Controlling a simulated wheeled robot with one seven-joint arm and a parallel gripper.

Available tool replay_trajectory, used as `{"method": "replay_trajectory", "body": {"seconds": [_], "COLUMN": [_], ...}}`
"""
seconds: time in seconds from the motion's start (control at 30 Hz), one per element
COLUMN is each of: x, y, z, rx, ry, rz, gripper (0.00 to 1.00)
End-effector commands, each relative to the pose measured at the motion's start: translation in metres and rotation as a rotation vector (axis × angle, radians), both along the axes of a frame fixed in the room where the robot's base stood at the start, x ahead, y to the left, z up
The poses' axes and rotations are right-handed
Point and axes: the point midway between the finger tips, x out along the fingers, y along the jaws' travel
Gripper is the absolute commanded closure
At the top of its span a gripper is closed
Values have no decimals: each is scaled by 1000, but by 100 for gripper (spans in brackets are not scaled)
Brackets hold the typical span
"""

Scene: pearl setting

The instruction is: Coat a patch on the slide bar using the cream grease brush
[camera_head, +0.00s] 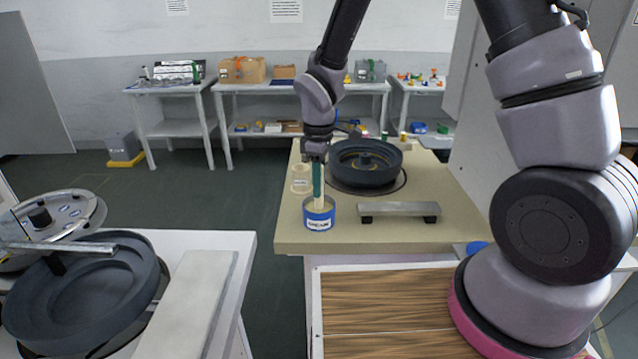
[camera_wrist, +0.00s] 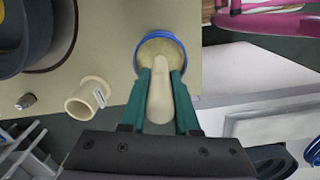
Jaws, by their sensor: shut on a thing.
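My gripper (camera_head: 318,190) is shut on the cream grease brush, whose pale handle (camera_wrist: 159,95) stands between the green fingers in the wrist view. The brush points down into a blue tin (camera_head: 319,222) with a white label; the tin also shows in the wrist view (camera_wrist: 181,45). Pale yellowish contents show inside the tin. The brush's lower end is hidden, so I cannot tell how deep it sits. The slide bar (camera_head: 400,209), a grey metal bar on short feet, lies on the beige bench right of the tin, apart from my gripper.
A cream cup (camera_head: 301,180) stands behind and left of the tin. A dark round pan-like part (camera_head: 366,163) is behind the bar on the bench (camera_head: 440,235). Another table with a dark round part (camera_head: 75,300) is at the left. Bench top between tin and bar is clear.

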Motion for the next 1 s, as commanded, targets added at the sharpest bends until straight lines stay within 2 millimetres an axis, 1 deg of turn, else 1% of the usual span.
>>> {"method": "replay_trajectory", "body": {"seconds": [0.27,1.0], "x": [-1,0], "y": [0,0], "z": [0,60], "rx": [-1,1], "ry": [2,-1], "rz": [0,-1], "gripper": [100,100]}}
